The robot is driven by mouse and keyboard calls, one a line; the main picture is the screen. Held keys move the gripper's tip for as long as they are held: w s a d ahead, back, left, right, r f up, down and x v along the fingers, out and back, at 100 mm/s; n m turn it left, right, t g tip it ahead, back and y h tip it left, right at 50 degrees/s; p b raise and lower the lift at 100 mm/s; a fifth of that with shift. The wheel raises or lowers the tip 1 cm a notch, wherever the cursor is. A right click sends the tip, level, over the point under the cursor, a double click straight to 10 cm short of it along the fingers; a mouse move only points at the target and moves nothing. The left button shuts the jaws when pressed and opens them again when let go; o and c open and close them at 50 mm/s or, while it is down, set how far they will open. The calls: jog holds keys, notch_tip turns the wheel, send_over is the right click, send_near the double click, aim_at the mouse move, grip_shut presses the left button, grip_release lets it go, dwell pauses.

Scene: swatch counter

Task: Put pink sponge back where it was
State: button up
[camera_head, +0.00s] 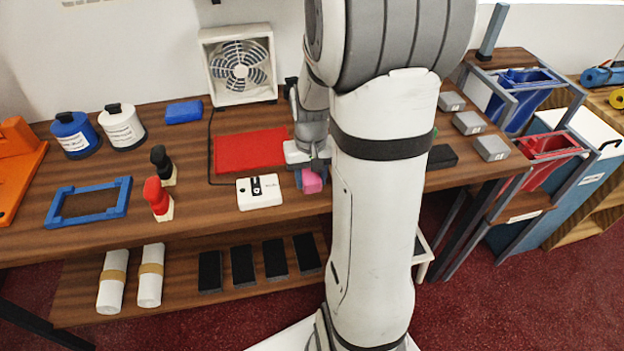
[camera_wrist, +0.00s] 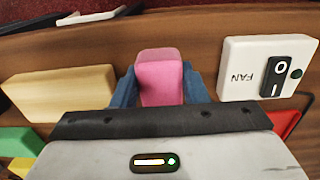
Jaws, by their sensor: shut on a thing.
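The pink sponge (camera_head: 312,181) is a small block at the front part of the counter, just right of the white fan switch box. In the wrist view the pink sponge (camera_wrist: 160,76) stands between the two blue fingers of my gripper (camera_wrist: 158,90). My gripper (camera_head: 311,180) is shut on it. Whether the sponge touches the counter or is held just above it, I cannot tell. My arm hides the counter to the right of the sponge in the head view.
The fan switch box (camera_wrist: 268,68) is close beside my gripper. A tan block (camera_wrist: 58,93) and a green block (camera_wrist: 20,142) lie on its other side. A red mat (camera_head: 250,150) and a fan (camera_head: 239,66) are behind. The front edge of the counter (camera_head: 220,224) is near.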

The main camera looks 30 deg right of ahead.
aim_at(311, 176)
jog(key=shift+f, duration=0.55)
jog(key=shift+f, duration=0.1)
jog(key=o, duration=1.2)
notch_tip(311, 176, up, 11)
jog(key=shift+r+p, duration=0.1)
jog(key=shift+p, duration=0.35)
jog(key=s+a+r+n+t, duration=0.2)
jog(key=s+a+n, duration=0.1)
jog(key=s+a, duration=0.8)
jog(key=shift+s+a+r, duration=0.15)
jog(key=shift+s+a, duration=0.05)
jog(key=shift+a, duration=0.2)
